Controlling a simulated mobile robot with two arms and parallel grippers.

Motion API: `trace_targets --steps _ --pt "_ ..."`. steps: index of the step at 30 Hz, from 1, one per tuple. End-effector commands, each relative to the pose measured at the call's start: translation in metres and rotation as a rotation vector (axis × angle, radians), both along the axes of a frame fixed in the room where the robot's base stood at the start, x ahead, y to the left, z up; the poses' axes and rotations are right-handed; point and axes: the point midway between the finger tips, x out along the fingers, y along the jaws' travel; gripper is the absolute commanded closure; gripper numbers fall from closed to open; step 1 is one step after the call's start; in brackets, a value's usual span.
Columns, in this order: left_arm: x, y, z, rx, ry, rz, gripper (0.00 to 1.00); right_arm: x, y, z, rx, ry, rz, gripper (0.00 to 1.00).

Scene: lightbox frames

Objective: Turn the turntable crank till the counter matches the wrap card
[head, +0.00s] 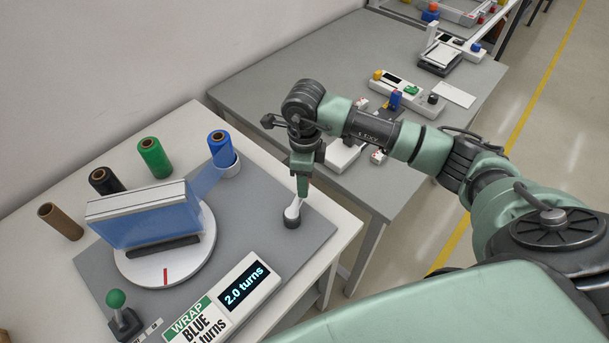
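The turntable (190,262) is a white disc with a red mark at its front. A framed panel (140,205) stands upright on it with blue film across its face. The film runs to a blue roll (221,148). The counter (244,284) reads 2.0 turns. The wrap card (199,322) reads WRAP, BLUE and turns; its number is cut off. The crank (292,215) has a short white arm on a dark hub. My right gripper (303,188) points down at the crank arm's outer end; its fingers hide the handle, so their closure is unclear. My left gripper is out of view.
Green (155,158), black (105,181) and brown (60,221) rolls stand behind the turntable. A green-knobbed lever (116,299) is at the front left. A second grey table (270,80) with small devices stands behind. The grey mat right of the counter is clear.

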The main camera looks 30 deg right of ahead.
Motion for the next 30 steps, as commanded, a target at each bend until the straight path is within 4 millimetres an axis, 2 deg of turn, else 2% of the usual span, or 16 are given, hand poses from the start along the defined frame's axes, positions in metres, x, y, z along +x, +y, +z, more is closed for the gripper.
trace_targets --steps 6,7,12,30 --pt "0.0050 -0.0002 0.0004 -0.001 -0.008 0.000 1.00 0.0001 0.0000 -0.0012 0.000 0.000 0.000 0.54" --pt "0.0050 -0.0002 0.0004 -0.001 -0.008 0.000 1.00 0.0001 0.0000 -0.0012 0.000 0.000 0.000 0.56" --pt "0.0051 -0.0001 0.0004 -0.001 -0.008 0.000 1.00 0.0001 0.0000 -0.0009 0.000 0.000 0.000 1.00" --pt "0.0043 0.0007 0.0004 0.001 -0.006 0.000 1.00 0.0005 -0.0001 -0.0002 0.000 -0.001 -0.001 1.00"
